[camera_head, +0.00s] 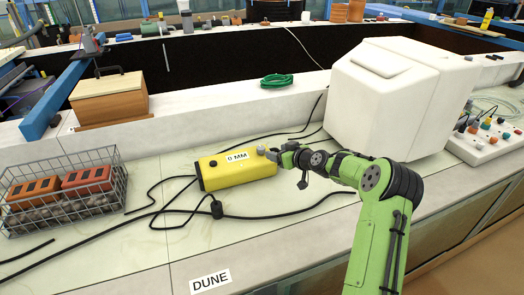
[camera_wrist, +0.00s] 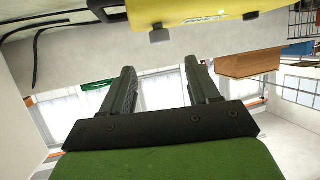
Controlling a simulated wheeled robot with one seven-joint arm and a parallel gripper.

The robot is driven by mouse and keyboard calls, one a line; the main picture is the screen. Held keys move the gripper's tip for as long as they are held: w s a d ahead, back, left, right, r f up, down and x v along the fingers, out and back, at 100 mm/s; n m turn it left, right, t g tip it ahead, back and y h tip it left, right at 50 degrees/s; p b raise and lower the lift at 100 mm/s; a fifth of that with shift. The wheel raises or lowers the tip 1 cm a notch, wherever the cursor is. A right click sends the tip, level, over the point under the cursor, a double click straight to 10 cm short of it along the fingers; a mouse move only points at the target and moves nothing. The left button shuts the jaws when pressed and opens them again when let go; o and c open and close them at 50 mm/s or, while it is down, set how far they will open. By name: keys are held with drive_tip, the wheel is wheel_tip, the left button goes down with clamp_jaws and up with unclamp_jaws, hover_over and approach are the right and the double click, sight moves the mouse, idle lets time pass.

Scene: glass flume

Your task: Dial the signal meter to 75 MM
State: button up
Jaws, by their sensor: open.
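The signal meter (camera_head: 225,170) is a yellow box lying on the pale bench in the head view, with a white label reading "0 MM" (camera_head: 237,157) on it. In the wrist view the yellow meter (camera_wrist: 190,12) is at the top edge, with a small grey block (camera_wrist: 160,35) on its side. My gripper (camera_head: 276,153) is at the right end of the meter in the head view. In the wrist view its two dark fingers (camera_wrist: 160,78) are apart with nothing between them. Whether they touch the meter cannot be told; the arm partly hides that end.
A wire basket (camera_head: 65,195) with orange-red boxes stands at the left. A wooden box (camera_head: 110,98) is behind it. A large white case (camera_head: 390,95) stands close behind my arm. Black cables (camera_head: 160,207) run across the bench.

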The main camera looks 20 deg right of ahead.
sight(262, 148)
drive_tip(key=b+x, duration=0.1)
drive_tip(key=x, duration=0.9)
drive_tip(key=shift+w+f, duration=0.1)
drive_tip(key=shift+f, duration=0.1)
drive_tip(key=c, duration=1)
drive_tip(key=shift+c, duration=0.2)
